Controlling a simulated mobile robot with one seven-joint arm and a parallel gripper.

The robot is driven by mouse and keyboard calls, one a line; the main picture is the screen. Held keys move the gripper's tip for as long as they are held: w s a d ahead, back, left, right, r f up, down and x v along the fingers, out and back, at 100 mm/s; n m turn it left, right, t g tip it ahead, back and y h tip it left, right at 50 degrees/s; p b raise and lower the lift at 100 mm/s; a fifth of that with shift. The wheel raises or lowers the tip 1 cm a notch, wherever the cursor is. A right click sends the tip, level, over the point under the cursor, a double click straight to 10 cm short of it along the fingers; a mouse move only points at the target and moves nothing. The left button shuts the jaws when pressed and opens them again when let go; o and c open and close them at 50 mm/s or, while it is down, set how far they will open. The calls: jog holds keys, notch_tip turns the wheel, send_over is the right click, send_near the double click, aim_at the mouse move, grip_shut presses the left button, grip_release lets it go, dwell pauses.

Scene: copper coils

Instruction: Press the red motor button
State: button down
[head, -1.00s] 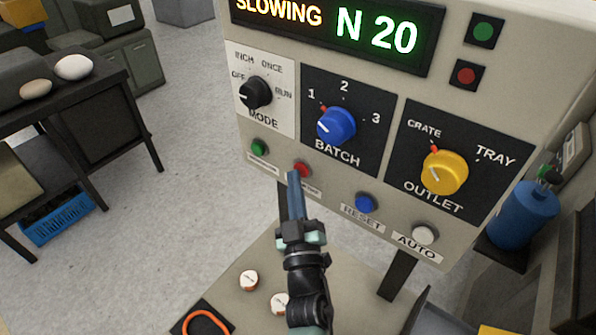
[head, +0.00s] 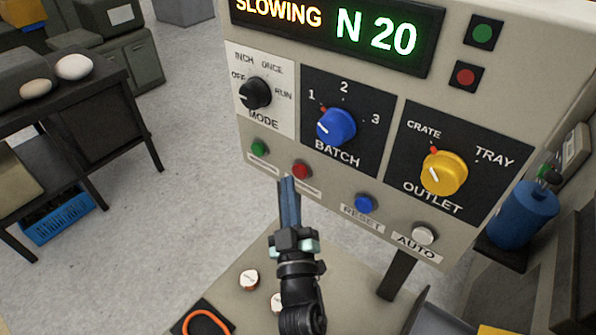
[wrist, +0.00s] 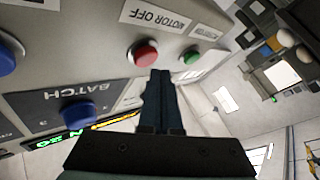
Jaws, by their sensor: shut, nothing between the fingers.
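The red motor button (head: 301,171) is a round push button on the lower edge of the control panel. In the wrist view the red button (wrist: 144,54) has a "MOTOR OFF" label beside it. My gripper (head: 289,180) is shut and empty, its blue fingertips just below and left of the red button in the head view. In the wrist view the fingertips (wrist: 160,72) show close beside the red button; whether they touch it I cannot tell. The display (head: 335,28) reads "SLOWING" and "N 20".
A green button (head: 259,148) sits left of the red one, a blue reset button (head: 365,204) and a white auto button (head: 423,235) to the right. Mode (head: 256,93), batch (head: 336,126) and outlet (head: 444,172) knobs are above. A blue bottle (head: 522,215) stands at right.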

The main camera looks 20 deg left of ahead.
jog(key=s, duration=0.1)
jog(key=s+a, duration=0.1)
jog(key=s, duration=0.2)
jog(key=shift+s+a, duration=0.35)
dwell(0.7)
